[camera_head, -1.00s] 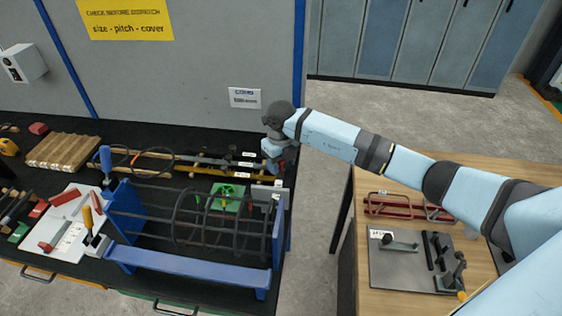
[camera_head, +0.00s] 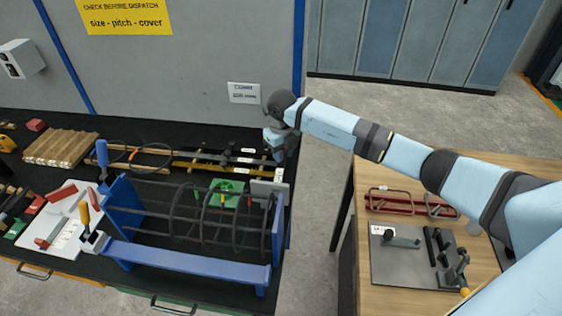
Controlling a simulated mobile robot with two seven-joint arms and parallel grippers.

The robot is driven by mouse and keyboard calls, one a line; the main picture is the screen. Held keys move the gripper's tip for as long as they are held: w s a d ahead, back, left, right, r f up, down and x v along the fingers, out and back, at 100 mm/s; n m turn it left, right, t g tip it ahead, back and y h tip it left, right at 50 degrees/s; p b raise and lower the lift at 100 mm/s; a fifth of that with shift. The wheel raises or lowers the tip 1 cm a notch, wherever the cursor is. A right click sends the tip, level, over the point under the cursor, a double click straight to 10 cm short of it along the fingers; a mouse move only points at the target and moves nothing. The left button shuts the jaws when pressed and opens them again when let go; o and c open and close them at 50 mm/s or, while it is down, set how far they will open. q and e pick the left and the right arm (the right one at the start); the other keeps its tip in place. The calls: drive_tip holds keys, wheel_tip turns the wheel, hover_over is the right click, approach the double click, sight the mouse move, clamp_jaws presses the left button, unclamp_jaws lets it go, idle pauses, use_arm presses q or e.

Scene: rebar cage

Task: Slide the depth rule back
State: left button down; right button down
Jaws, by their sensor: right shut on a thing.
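The rebar cage (camera_head: 190,213) lies in a blue jig (camera_head: 190,262) on the black bench. My right gripper (camera_head: 277,157) is above the bench just beyond the jig's right end, pointing down. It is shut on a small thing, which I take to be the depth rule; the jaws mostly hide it. A pale narrow piece (camera_head: 279,174) shows right below the jaws, beside a grey plate (camera_head: 262,189) at the cage's right end. The picture is too small to tell whether that piece is part of the rule. My left gripper is not in view.
A green pad (camera_head: 227,193) lies behind the cage bars. Rods and bars (camera_head: 200,160) lie along the back of the bench. A white board (camera_head: 66,229) with red tools is at left. A wooden table (camera_head: 373,275) with a grey plate stands at right, across a floor gap.

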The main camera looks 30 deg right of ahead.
drive_tip(key=shift+w+d, duration=0.2)
drive_tip(key=shift+w, duration=0.05)
drive_tip(key=shift+r, duration=0.1)
drive_tip(key=c, duration=0.9)
unclamp_jaws()
drive_tip(key=shift+c, duration=0.2)
drive_tip(key=shift+r, duration=0.4)
wheel_tip(320, 180, up, 13)
drive_tip(key=b, duration=0.2)
drive_tip(key=shift+f, duration=0.1)
